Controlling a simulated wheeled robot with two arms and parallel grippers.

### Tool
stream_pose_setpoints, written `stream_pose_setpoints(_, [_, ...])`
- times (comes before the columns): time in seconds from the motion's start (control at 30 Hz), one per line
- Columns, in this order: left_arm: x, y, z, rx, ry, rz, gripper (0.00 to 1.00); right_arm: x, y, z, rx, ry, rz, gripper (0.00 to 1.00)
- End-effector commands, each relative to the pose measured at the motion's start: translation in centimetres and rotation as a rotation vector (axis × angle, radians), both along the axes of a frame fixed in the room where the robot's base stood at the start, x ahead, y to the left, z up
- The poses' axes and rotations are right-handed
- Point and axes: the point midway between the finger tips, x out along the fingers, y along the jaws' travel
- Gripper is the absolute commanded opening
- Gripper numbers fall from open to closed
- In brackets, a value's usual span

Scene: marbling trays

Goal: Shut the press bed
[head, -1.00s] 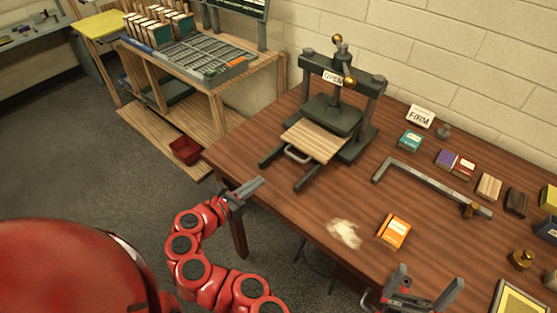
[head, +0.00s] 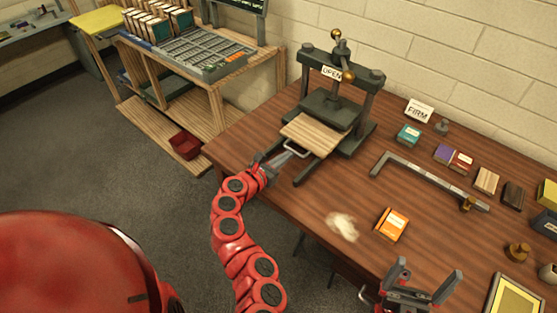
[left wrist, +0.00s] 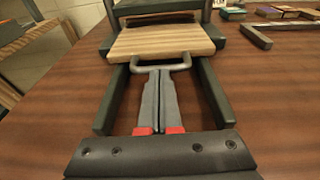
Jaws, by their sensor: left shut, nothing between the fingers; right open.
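The dark green press (head: 335,100) stands on the brown table with a sign reading OPEN on its top beam. Its wooden bed (head: 314,132) is slid out at the front on two rails, with a grey handle (head: 297,150) on its front edge. In the left wrist view the bed (left wrist: 160,42) is straight ahead, and its handle (left wrist: 161,67) lies at my fingertips. My left gripper (head: 284,158) is shut and empty, its tips at or just short of the handle; contact is unclear. My right gripper (head: 419,289) is open and empty over the table's front.
An orange box (head: 391,224) and a pale powdery patch (head: 343,227) lie on the table in front of the press. A grey angle bar (head: 430,180), small boxes and a FIRM card (head: 419,111) are to the right. A shelf unit (head: 190,60) stands left.

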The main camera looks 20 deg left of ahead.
Motion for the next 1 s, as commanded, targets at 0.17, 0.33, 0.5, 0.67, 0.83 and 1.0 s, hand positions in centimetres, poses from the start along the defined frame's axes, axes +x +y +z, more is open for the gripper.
stream_pose_setpoints(0.17, [0.4,-0.2,-0.1,-0.001,0.000,-0.002,0.00,0.0,0.0,0.1,0.000,0.000,0.000,1.00])
stream_pose_setpoints(0.33, [0.4,-0.2,-0.1,-0.001,-0.001,-0.001,0.00,0.0,0.0,0.1,0.000,0.000,0.000,1.00])
stream_pose_setpoints(0.5, [0.6,-0.2,-0.1,-0.002,0.000,-0.002,0.00,0.0,0.0,0.1,0.000,0.000,0.000,1.00])
stream_pose_setpoints(0.67, [2.6,-0.7,0.0,-0.002,-0.003,-0.001,0.00,0.0,0.0,0.1,0.000,0.000,0.000,1.00])
stream_pose_setpoints(0.83, [5.6,-2.1,-0.1,-0.004,-0.002,-0.008,0.00,0.0,0.0,0.0,0.000,0.000,0.000,1.00])
stream_pose_setpoints(1.0, [8.0,-2.9,0.0,-0.002,-0.004,-0.003,0.00,0.0,0.0,-0.2,0.000,0.000,0.000,1.00])
